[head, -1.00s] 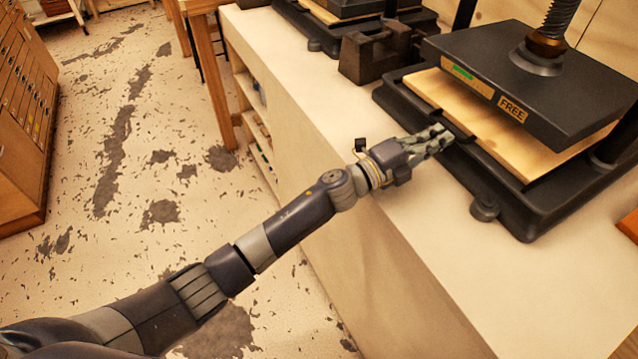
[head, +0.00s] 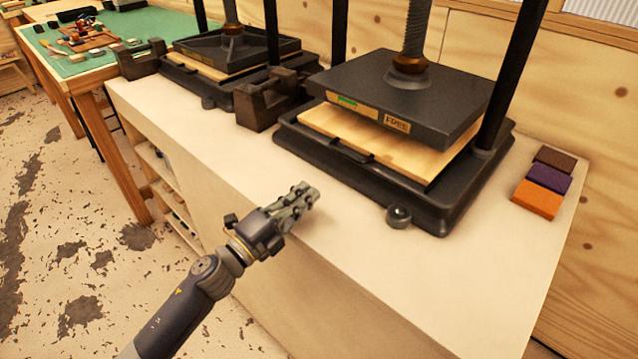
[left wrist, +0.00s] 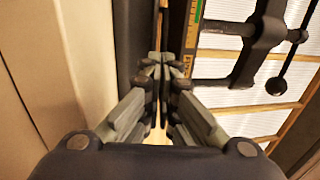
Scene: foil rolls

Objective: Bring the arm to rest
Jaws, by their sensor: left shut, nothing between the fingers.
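My left gripper (head: 300,196) is shut and empty in the head view. It is over the front part of the pale bench top (head: 340,245), in front of the near press (head: 395,95) and apart from it. In the left wrist view its closed fingers (left wrist: 160,75) point forward with nothing between them. My left arm reaches in from the bottom of the head view. My right gripper is in neither view.
The near press carries a label reading FREE and has a wooden board (head: 360,140) under its plate. A second press (head: 235,50) and a dark iron block (head: 265,100) stand farther left. Orange (head: 537,199), purple and brown blocks lie at right. A green-topped table (head: 130,50) is behind.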

